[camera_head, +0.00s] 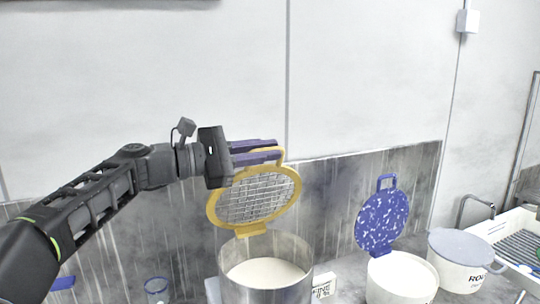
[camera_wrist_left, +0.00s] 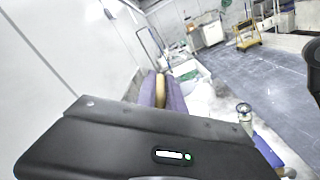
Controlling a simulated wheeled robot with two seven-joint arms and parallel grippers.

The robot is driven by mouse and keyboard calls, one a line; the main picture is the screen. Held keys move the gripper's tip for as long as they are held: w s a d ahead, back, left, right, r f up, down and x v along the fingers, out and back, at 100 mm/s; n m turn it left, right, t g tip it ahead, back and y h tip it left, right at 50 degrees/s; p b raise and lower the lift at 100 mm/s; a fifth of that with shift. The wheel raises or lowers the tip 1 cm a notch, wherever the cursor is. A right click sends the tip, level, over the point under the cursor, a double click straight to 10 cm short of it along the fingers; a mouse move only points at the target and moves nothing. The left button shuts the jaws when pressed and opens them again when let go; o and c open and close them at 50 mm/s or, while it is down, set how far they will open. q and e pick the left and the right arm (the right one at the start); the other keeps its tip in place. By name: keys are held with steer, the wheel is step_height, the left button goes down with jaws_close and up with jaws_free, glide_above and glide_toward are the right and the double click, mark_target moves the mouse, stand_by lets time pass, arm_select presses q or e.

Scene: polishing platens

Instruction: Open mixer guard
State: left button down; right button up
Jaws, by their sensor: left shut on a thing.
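The mixer guard (camera_head: 254,197) is a round yellow ring with wire mesh. It stands raised, nearly upright, above the back rim of the steel mixer bowl (camera_head: 268,293), with a yellow tab at its lower edge by the rim. Pale, creamy contents show in the uncovered bowl. My left gripper (camera_head: 276,150) comes in from the left with purple fingers, shut on the yellow handle at the top of the guard. In the left wrist view the handle (camera_wrist_left: 160,91) shows between the purple fingers. My right gripper is not in view.
Right of the bowl are a white tub with a raised blue speckled lid (camera_head: 381,222) and a white lidded pot (camera_head: 462,272). A small white label card (camera_head: 323,285) stands beside the bowl. A blue-rimmed glass (camera_head: 156,288) is at left. A grey splash panel (camera_head: 330,200) runs behind.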

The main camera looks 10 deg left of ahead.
arm_select(q)
steer(key=w+a+r+n, duration=0.2)
steer(key=w+a, duration=0.1)
steer(key=w, duration=0.2)
steer(key=shift+w+a+r+n, duration=0.15)
steer(key=shift+w+a+n, duration=0.15)
steer(key=shift+w+n, duration=0.1)
steer(key=shift+s, duration=0.1)
steer(key=c, duration=1.5)
jaws_free()
steer(key=shift+o, duration=0.2)
steer(key=shift+a, duration=0.1)
steer(key=b+v, duration=0.2)
steer(key=v, duration=0.5)
steer(key=shift+s+a, duration=0.25)
